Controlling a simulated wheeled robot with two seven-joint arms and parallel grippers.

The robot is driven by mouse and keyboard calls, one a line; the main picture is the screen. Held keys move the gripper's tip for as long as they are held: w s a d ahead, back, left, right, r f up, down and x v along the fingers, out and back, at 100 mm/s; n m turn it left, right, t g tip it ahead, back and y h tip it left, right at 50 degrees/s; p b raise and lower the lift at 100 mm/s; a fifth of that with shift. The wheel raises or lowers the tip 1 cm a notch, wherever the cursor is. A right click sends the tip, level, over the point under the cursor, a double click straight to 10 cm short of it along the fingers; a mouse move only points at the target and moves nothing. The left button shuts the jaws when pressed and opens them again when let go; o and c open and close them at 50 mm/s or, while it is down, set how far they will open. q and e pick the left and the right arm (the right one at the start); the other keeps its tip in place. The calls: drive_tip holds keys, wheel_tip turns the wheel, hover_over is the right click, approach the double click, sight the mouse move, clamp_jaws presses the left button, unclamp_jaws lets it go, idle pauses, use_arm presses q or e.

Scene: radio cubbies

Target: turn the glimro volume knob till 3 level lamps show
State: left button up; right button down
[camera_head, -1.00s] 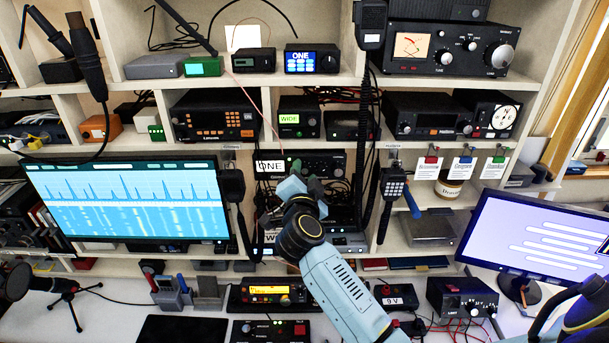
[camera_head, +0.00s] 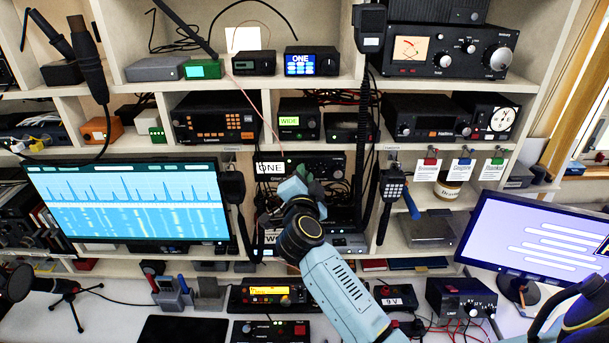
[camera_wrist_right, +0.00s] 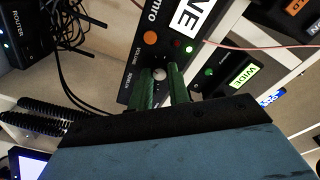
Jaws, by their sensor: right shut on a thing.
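The glimro radio (camera_head: 326,160) is a dark box with a white ONE label, in the middle of the shelves. In the right wrist view its front panel (camera_wrist_right: 135,82) is tilted, with an orange round control (camera_wrist_right: 150,37) and small VOLUME lettering. My right gripper (camera_head: 308,182) reaches it from below. Its green fingers (camera_wrist_right: 160,84) are shut on a small grey knob (camera_wrist_right: 160,73), the volume knob by the lettering beside it.
A radio labelled WIDE (camera_head: 298,121) stands on the shelf above. A handset (camera_head: 232,188) hangs to the left and a keypad handset (camera_head: 392,190) to the right. Black cables (camera_wrist_right: 70,80) run near the gripper. A large screen (camera_head: 130,200) stands at left.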

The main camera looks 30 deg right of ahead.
drive_tip(key=shift+m+y+p, duration=0.3)
drive_tip(key=shift+m+p, duration=0.95)
drive_tip(key=shift+m, duration=2.75)
drive_tip(key=c, duration=1.3)
unclamp_jaws()
